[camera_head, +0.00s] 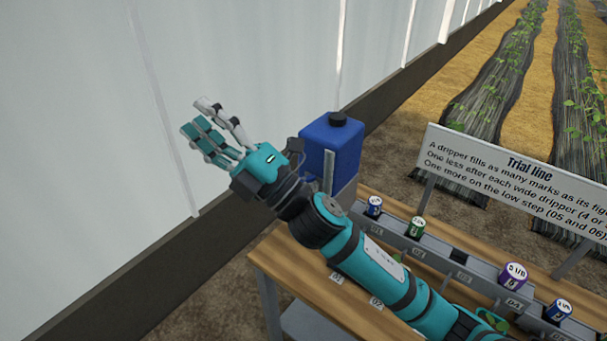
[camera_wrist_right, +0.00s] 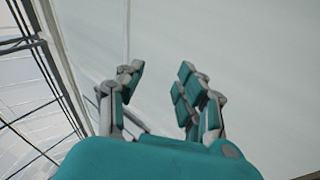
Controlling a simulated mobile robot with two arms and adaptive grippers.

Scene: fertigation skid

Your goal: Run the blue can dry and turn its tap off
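The blue can (camera_head: 335,145) stands upright at the far left end of the bench, with a black cap (camera_head: 338,118) on top and a pale upright strip on its front. A small dark grey piece shows at its left side; I cannot tell whether it is the tap. The can's lower part is partly hidden. My right gripper (camera_head: 203,117) is raised to the left of the can, apart from it, with its fingers spread and empty. The right wrist view shows the same open fingers (camera_wrist_right: 157,78) with only pale wall beyond. My left gripper is not in view.
A wooden bench (camera_head: 290,272) carries a grey stepped rail with blue, green and purple drippers (camera_head: 513,275). My right arm crosses over the bench. A pale wall is on the left; planted rows lie at the back right.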

